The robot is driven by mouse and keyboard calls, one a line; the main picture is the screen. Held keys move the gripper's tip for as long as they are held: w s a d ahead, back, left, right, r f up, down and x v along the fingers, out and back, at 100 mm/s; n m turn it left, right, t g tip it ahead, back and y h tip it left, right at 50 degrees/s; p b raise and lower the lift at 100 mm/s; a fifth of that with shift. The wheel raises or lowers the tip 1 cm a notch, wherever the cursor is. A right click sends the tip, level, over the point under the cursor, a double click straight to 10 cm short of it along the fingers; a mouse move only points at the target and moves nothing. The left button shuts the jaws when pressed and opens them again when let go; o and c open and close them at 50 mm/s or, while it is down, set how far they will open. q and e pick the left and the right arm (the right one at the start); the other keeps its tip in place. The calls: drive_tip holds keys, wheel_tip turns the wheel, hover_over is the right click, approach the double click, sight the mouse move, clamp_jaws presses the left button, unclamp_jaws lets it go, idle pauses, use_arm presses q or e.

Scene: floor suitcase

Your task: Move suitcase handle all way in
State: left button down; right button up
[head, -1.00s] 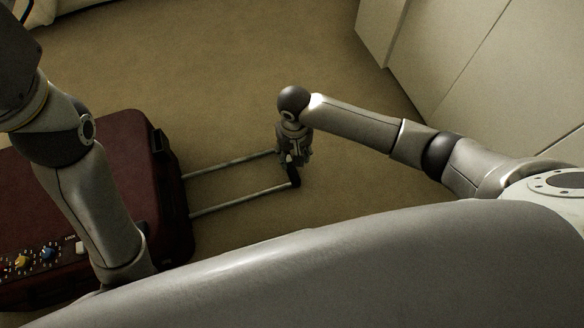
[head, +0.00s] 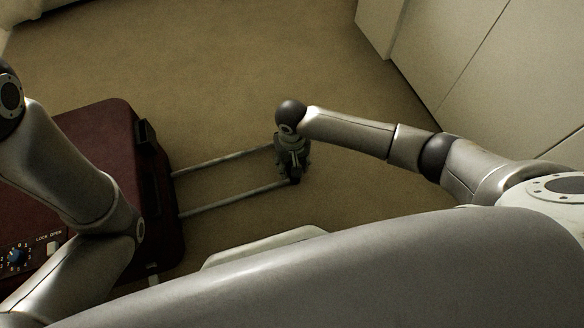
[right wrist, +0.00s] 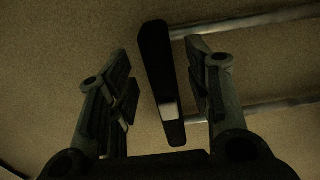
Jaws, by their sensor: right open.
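The dark red suitcase (head: 95,145) lies flat on the floor at the left of the head view. Its telescopic handle is pulled out to the right, with two metal rods (head: 225,203) running to a black crossbar grip. My right gripper (head: 293,172) is at the handle's outer end and hides most of the grip. In the right wrist view the black grip (right wrist: 160,80) stands between the two spread fingers of this gripper (right wrist: 158,60). A gap shows on each side of the grip. My left arm passes over the suitcase, and its gripper is out of sight.
Brown carpet (head: 225,70) is open beyond and around the handle. Pale cabinets (head: 480,70) stand at the right. Dials and a lock switch (head: 53,246) are on the suitcase's near side, partly behind my left arm.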

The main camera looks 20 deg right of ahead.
drive_tip(key=shift+f, duration=0.3)
clamp_jaws()
idle(0.3)
